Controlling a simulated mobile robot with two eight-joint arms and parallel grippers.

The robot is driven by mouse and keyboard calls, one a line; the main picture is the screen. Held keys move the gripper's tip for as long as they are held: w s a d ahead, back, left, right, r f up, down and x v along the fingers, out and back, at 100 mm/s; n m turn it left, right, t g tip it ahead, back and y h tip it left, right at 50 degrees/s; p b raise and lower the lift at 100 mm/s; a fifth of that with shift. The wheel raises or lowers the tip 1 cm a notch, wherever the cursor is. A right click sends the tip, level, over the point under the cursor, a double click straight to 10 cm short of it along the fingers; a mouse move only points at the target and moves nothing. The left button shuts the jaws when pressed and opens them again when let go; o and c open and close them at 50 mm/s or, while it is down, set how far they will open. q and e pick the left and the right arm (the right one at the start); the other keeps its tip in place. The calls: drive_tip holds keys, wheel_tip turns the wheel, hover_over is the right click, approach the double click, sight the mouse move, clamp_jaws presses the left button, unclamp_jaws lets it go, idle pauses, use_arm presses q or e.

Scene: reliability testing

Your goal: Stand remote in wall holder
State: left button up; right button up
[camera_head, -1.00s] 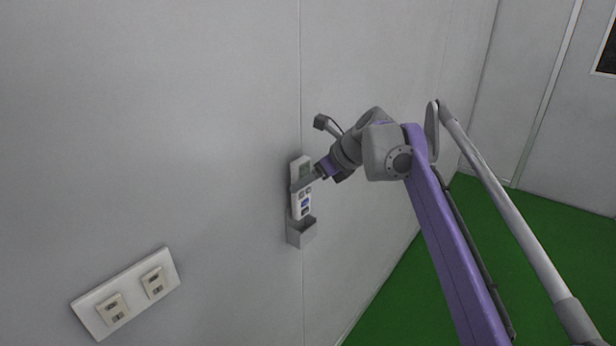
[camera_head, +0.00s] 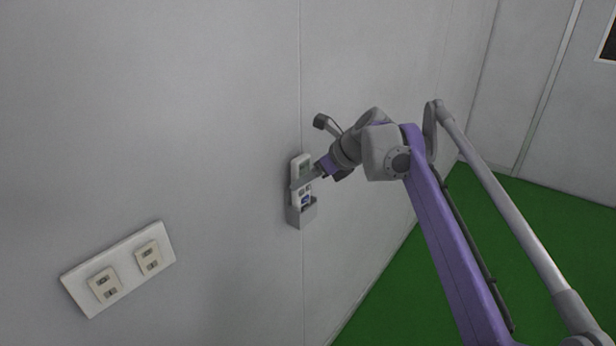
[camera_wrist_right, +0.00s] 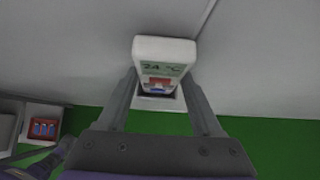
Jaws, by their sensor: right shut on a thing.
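The white remote (camera_head: 301,168) stands upright against the wall in the head view, its lower end inside the small grey wall holder (camera_head: 302,215). My right gripper (camera_head: 303,183) is shut on the remote around its middle. In the right wrist view the remote (camera_wrist_right: 164,49) shows its top end and a display reading 24 °C, between the two fingers of my right gripper (camera_wrist_right: 163,98). The holder is mostly hidden there behind the remote. Whether the remote touches the holder's bottom cannot be told. My left gripper is not in view.
A white wall plate with two sockets (camera_head: 119,268) is at the lower left of the head view. The wall around the holder is bare. Green floor (camera_head: 400,285) lies at the right, below a pale door or panel (camera_head: 560,110).

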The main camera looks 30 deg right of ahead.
drive_tip(key=o, duration=1.6)
drive_tip(key=shift+c, duration=0.2)
drive_tip(key=shift+s+r, duration=0.1)
drive_tip(key=v, duration=1)
drive_tip(key=shift+s+r, duration=0.15)
drive_tip(key=shift+r, duration=0.1)
drive_tip(key=shift+f, duration=0.1)
drive_tip(key=s+a+f+n+g+h, duration=0.1)
drive_tip(key=s+a+f+n, duration=0.3)
drive_tip(key=a+f+n, duration=0.3)
drive_tip(key=s+a+f+n+g, duration=0.2)
drive_tip(key=s+a+f+n, duration=0.25)
drive_tip(key=f+n, duration=0.35)
drive_tip(key=s+a+f+n+h, duration=0.1)
drive_tip(key=s+a+f+n, duration=0.2)
drive_tip(key=s+f+n, duration=0.3)
drive_tip(key=s+a+f+n+h, duration=0.1)
drive_tip(key=s+a+f+n, duration=0.2)
drive_tip(key=s+f+n, duration=0.4)
wheel_tip(320, 180, down, 6)
drive_tip(key=n, duration=0.3)
drive_tip(key=shift+s+p, duration=0.15)
drive_tip(key=shift+p, duration=0.2)
